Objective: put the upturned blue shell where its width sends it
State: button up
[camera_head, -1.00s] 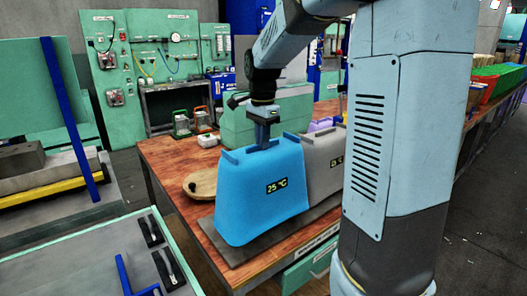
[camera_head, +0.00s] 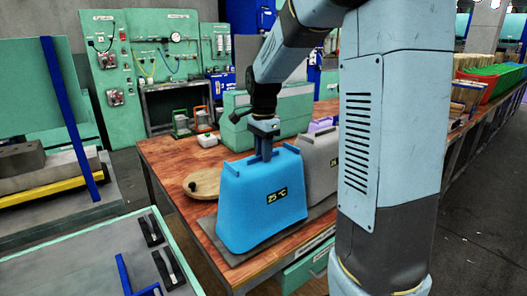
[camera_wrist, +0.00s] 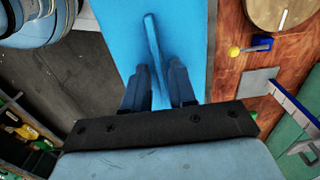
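The upturned blue shell (camera_head: 250,215) stands at the front of the wooden table, on a dark mat (camera_head: 230,257). It narrows toward its top and has a small display that reads 25 °C. My gripper (camera_head: 263,152) points down onto the middle of its top. In the wrist view, the two fingers (camera_wrist: 159,88) are close together, one on each side of the raised blue rib (camera_wrist: 153,40), and appear shut on it. The contact between finger and rib is partly hidden. A similar grey shell (camera_head: 318,165) stands close behind on the right, partly hidden by my column.
A round wooden board (camera_head: 203,184) lies left of the blue shell. A green box (camera_head: 240,130) stands behind the shells. A bench (camera_head: 60,270) with black handles is at the front left. Coloured bins (camera_head: 490,80) stand far right.

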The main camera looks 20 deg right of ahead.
jog(key=shift+o, duration=0.6)
notch_tip(320, 180, up, 11)
jog(key=s+f+n+t, duration=0.3)
jog(key=s+n, duration=1.1)
jog(key=s, duration=1.1)
jog(key=shift+s+a+t, duration=0.2)
jog(key=shift+a+t, duration=0.15)
jog(key=shift+t, duration=0.95)
